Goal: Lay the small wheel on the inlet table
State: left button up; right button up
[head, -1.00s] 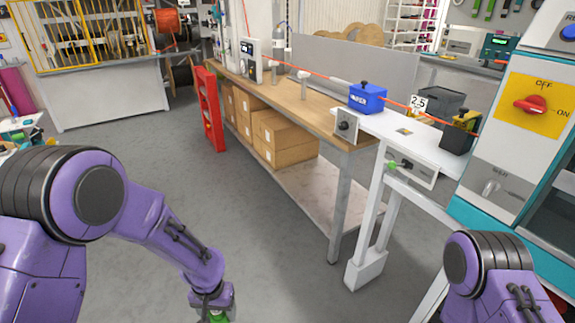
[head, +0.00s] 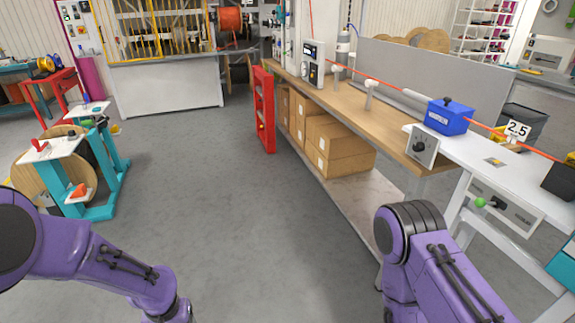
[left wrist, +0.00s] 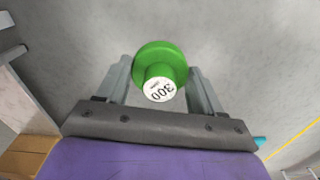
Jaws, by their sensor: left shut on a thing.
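A green round piece (left wrist: 160,62) with a flange and a white end marked 300 is in the left wrist view; it looks like the small wheel. My left gripper (left wrist: 159,72) is shut on it, one grey finger on each side, above the grey floor. In the head view the left arm comes in at lower left, with its gripper below the frame. A long wooden table (head: 385,118) and a white table (head: 474,152) stand at the right; no label shows which is the inlet table. My right gripper is out of view.
A blue box (head: 449,117) and an orange cable (head: 377,78) run along the tables. Cardboard boxes (head: 340,150) sit on the lower shelf. A red ladder-like frame (head: 264,110) stands at the table's end. A teal reel stand (head: 105,190) is at left. Open floor lies between.

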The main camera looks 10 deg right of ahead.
aim_at(477, 163)
jog(key=z, duration=0.05)
jog(key=i, duration=2.75)
jog(key=z, duration=2.85)
